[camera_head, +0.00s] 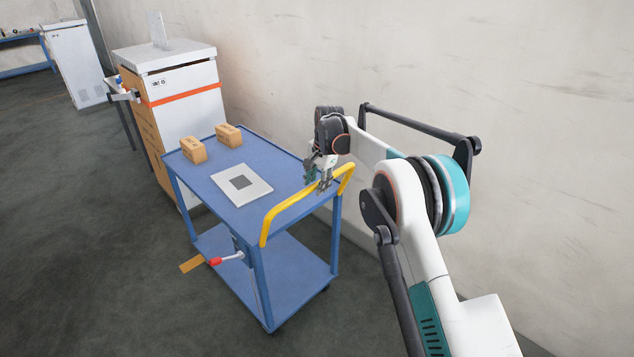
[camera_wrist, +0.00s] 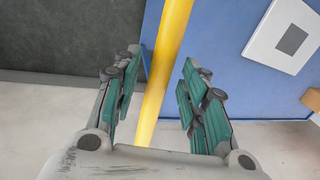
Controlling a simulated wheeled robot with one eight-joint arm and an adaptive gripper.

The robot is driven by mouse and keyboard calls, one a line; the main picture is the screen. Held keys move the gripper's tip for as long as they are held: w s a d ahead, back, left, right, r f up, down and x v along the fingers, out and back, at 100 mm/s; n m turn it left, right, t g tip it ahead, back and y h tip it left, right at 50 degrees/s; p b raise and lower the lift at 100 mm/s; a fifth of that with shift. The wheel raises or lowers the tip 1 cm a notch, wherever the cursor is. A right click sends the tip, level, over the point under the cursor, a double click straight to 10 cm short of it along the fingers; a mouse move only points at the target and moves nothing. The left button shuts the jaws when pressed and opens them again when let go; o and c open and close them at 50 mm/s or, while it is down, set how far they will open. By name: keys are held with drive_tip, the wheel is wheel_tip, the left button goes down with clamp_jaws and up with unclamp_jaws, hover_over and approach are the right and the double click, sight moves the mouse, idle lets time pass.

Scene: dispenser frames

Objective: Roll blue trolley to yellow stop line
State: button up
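The blue trolley (camera_head: 265,160) stands beside the wall, with two shelves and a yellow push handle (camera_head: 284,205) at its near end. My gripper (camera_head: 317,183) is at the handle's right part. In the wrist view, the yellow handle (camera_wrist: 172,45) runs between the two teal-padded fingers of my gripper (camera_wrist: 161,62). The fingers are apart, with a gap showing on each side of the bar.
Two small cartons (camera_head: 193,150) and a white plate with a grey square (camera_head: 241,184) lie on the trolley top. The floor at left is open.

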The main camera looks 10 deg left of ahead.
drive_tip(key=shift+r, duration=0.1)
wheel_tip(320, 180, up, 12)
drive_tip(key=s+d, duration=0.1)
drive_tip(key=d, duration=0.1)
drive_tip(key=shift+s+f, duration=0.15)
drive_tip(key=shift+f, duration=0.1)
